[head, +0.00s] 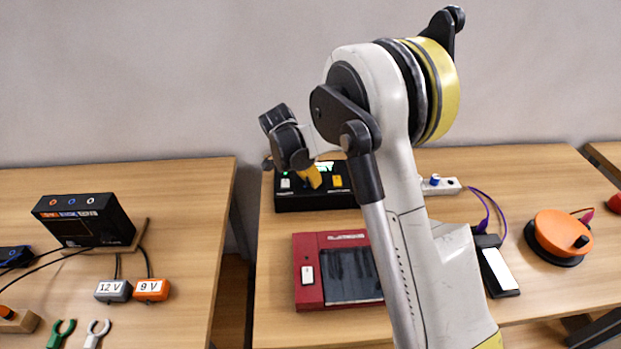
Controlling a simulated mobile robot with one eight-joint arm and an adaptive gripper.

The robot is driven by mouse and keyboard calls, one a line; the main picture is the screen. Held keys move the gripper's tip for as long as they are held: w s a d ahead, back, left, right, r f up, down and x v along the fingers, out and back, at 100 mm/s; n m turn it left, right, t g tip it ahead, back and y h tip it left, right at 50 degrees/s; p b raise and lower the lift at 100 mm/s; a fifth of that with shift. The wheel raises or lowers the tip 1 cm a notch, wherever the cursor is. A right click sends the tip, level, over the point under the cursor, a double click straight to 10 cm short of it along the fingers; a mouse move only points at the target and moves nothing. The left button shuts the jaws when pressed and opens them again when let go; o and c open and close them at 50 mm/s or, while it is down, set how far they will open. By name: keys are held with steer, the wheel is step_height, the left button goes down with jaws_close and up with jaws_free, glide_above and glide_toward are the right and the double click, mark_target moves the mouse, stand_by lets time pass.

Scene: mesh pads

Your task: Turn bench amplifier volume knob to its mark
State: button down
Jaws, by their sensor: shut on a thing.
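A black box with a lit green display, which looks like the bench amplifier (318,200), stands at the back left of the middle table. Its sloped front has a pale switch at the left and a yellow one at the right. My gripper (313,178), with yellow fingers, reaches down to the front between these two switches. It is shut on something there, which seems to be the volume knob. The fingers hide the knob, and I cannot make out its mark or its angle.
A red box with a dark window (309,269) lies in front of the amplifier. A white power strip (440,186), a black device with a white panel (497,267) and an orange reel (560,233) are to the right. The left table (190,215) stands across a gap.

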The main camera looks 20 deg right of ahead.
stand_by(0.3)
steer(key=c, duration=1.2)
jaws_free()
steer(key=shift+r, duration=0.1)
steer(key=v, duration=1.1)
steer(key=shift+r, duration=0.4)
steer(key=shift+a, duration=0.1)
